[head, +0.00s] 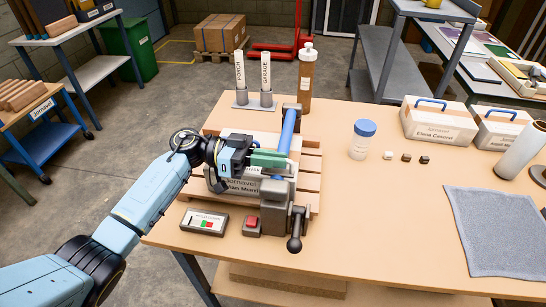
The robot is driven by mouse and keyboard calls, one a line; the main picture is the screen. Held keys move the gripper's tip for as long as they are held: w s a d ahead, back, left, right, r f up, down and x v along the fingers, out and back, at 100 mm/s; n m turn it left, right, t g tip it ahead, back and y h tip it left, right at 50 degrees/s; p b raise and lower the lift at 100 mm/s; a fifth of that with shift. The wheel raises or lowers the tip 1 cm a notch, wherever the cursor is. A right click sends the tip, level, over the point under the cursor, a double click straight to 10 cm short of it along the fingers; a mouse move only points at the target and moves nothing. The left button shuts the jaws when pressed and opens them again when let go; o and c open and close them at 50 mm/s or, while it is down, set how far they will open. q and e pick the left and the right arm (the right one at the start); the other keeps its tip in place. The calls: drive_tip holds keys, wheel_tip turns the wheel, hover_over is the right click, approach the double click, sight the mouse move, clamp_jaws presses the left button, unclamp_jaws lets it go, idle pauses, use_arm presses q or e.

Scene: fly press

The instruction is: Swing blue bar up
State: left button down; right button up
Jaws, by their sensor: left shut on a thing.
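The blue bar (287,131) is a thick blue rod at the work spot on the near left of the table. Its far end is by a dark block (291,112) and it runs toward me. My left gripper (285,164) reaches in from the left and is shut on the near part of the bar. The gripper hides that part and some of what lies below. Nearer to me stands a grey metal block (273,214) with a dark ball-ended handle (295,243). My right gripper is not in view.
A white labelled box (232,183) sits on wooden slats under my gripper. A control box (205,221) and a red button (252,222) are in front. Two labelled tubes (240,72) and a brown bottle (306,75) stand behind. A blue-lidded jar (362,140) and grey mat (500,231) lie right.

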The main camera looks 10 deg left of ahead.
use_arm(q)
drive_tip(key=w+r+n+p, duration=0.2)
drive_tip(key=w+r+p, duration=0.2)
drive_tip(key=r, duration=0.3)
drive_tip(key=w+r+n+p, duration=0.1)
drive_tip(key=w+r+p, duration=0.3)
drive_tip(key=r, duration=0.3)
drive_tip(key=shift+w+n+p, duration=0.25)
drive_tip(key=shift+n+p, duration=0.15)
drive_tip(key=shift+p, duration=0.15)
drive_tip(key=shift+r, duration=0.1)
drive_tip(key=c, duration=1.5)
unclamp_jaws()
drive_tip(key=shift+a, duration=0.15)
drive_tip(key=a+b, duration=0.3)
drive_tip(key=a, duration=1)
drive_tip(key=shift+a+b, duration=0.1)
drive_tip(key=shift+b, duration=0.3)
